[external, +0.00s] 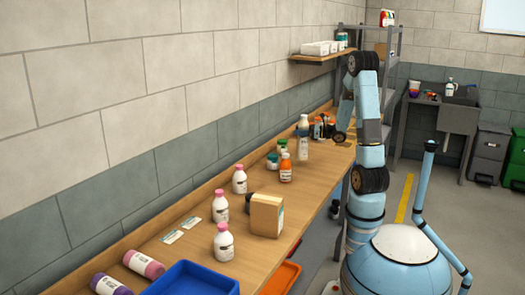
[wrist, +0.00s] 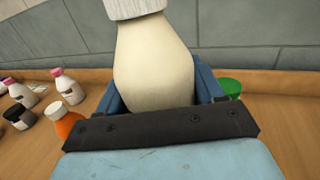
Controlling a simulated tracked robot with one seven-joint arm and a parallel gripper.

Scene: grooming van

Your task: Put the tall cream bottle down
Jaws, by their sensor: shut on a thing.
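The tall cream bottle (wrist: 150,60) fills the middle of the wrist view, with its ribbed white cap at the top edge. My gripper (wrist: 160,98) is shut on it, with a blue finger on each side of its body. The bottle's lower part is hidden behind the dark gripper bar. In the external view the bottle (external: 303,122) looks upright at the far part of the long wooden bench (external: 205,243). I cannot tell whether its base touches the bench.
An orange bottle (external: 286,168) and green-lidded jar (external: 282,146) stand close on the near side. Several pink-capped white bottles, a cardboard box (external: 266,215) and a blue tray (external: 193,280) lie nearer. A wall shelf (external: 322,57) hangs above the bench's far end.

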